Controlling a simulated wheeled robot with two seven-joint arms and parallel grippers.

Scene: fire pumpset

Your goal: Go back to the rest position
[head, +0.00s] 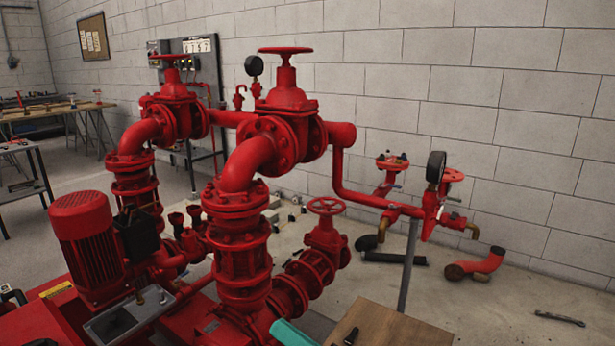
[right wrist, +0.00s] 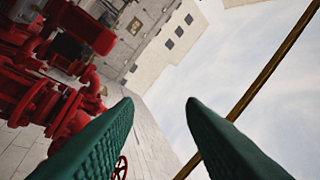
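In the right wrist view my right gripper (right wrist: 160,105) shows two green ridged fingers set wide apart with nothing between them. It is open. In the head view only a teal piece of my right gripper (head: 290,333) shows at the bottom edge, in front of the red pump assembly. My left gripper cannot be made out in either view. The red fire pumpset (head: 240,240) stands in the middle of the head view, with its motor (head: 88,245) on the left and handwheels on top. It also shows tilted at the left of the right wrist view (right wrist: 45,100).
A wooden surface (head: 385,328) with a dark tool sits at the bottom centre. A grey tray (head: 125,318) lies by the motor. A red elbow pipe (head: 480,264) and a wrench (head: 560,318) lie on the floor at right. A workbench (head: 60,112) stands at far left.

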